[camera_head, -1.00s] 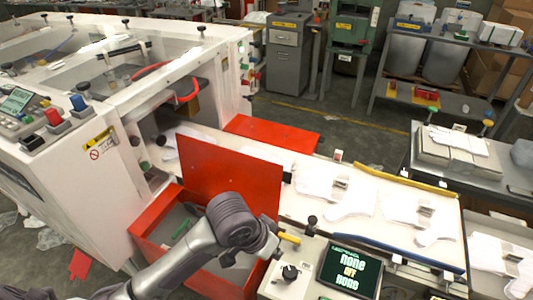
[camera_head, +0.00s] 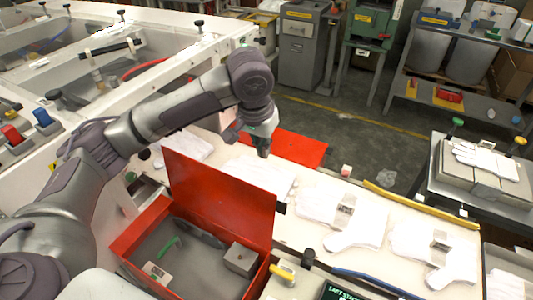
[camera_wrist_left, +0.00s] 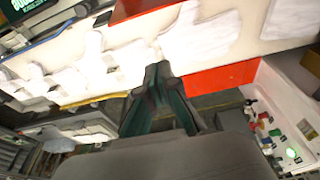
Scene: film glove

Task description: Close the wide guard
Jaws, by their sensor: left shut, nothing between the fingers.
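Two red panels flank the white conveyor bed; which one is the wide guard I cannot tell for sure. The far red panel (camera_head: 297,149) lies flat, folded out beyond the far edge of the bed; it also shows in the left wrist view (camera_wrist_left: 222,78). The near red panel (camera_head: 215,196) stands upright along the near edge, behind an open red box (camera_head: 128,240). My left gripper (camera_head: 262,152) is shut and empty, above the bed beside the inner edge of the far panel. In the left wrist view its fingertips (camera_wrist_left: 158,70) meet. My right gripper is out of view.
White gloves (camera_head: 345,213) lie along the bed. A yellow bar (camera_head: 415,203) edges its far side and a blue bar (camera_head: 375,284) its near side. The white machine body (camera_head: 120,85) stands at the left. The floor beyond the far panel looks clear.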

